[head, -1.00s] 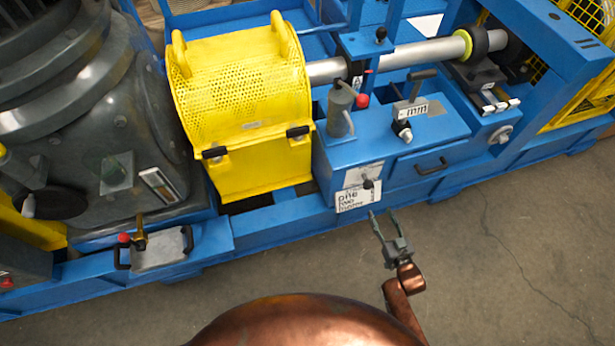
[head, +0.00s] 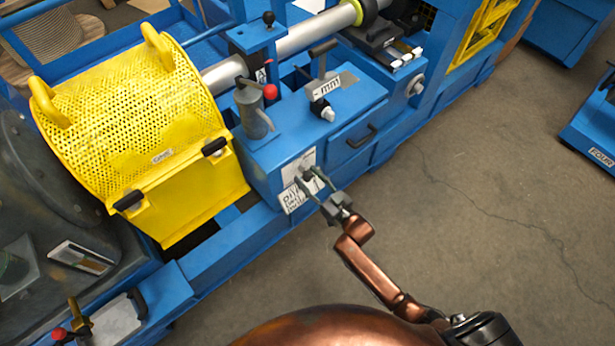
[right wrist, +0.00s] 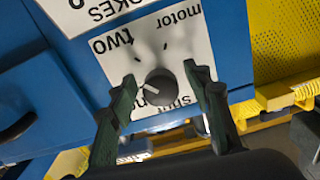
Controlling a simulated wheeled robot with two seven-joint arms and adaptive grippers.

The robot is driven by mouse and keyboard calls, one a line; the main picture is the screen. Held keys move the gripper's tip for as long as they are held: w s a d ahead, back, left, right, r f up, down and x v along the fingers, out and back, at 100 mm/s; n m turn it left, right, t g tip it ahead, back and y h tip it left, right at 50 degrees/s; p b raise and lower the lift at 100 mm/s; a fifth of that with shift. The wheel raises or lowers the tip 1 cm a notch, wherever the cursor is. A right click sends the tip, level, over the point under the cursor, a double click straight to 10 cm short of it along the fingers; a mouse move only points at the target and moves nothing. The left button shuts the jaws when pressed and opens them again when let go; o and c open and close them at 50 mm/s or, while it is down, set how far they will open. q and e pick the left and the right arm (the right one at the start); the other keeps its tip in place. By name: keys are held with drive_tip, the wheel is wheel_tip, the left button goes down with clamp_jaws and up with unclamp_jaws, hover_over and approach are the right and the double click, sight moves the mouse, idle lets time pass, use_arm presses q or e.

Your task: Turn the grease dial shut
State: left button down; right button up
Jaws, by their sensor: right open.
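The grease dial is a small dark round knob (right wrist: 160,87) on a white plate in the right wrist view. A light mark shows on the knob's left side. The words "two", "motor" and, below right of the knob, "shut" are printed upside down around it. My right gripper (right wrist: 160,75) is open, with one finger on each side of the knob; I see no clear contact. In the head view the gripper (head: 310,180) is at the dial plate (head: 299,162) on the blue box front, partly covering the dial. My left gripper is not in view.
A blue drawer with a black handle (head: 362,137) is right of the dial plate. A white label (head: 292,199) hangs below it. A yellow perforated guard (head: 130,110) stands to the left. Above are a grey pump with a red knob (head: 270,91) and levers. Open floor lies right.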

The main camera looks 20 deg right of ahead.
drive_tip(key=c, duration=1.2)
drive_tip(key=shift+o, duration=0.2)
